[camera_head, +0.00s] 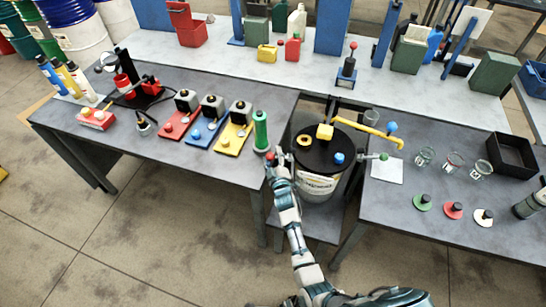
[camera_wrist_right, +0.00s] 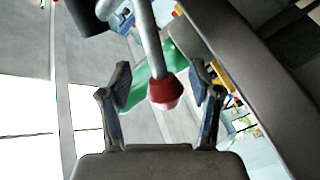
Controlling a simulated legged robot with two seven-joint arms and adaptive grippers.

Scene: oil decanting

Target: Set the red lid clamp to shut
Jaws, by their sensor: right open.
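The red lid clamp shows in the right wrist view as a grey lever with a red tip (camera_wrist_right: 165,90). In the head view its small red tip (camera_head: 270,156) shows at the left side of the drum (camera_head: 317,186), beside my right gripper (camera_head: 278,160). The drum is pale with a black lid (camera_head: 322,160). In the wrist view my right gripper (camera_wrist_right: 162,74) is open, with the red tip between its fingers and no visible grip on it. The clamp's base is hidden in the head view. My left gripper is not in view.
A green cylinder (camera_head: 260,131) stands at the left table's edge, close to my right gripper. A yellow pipe (camera_head: 367,129) runs behind. Jars and stoppers stand on the right table (camera_head: 400,215).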

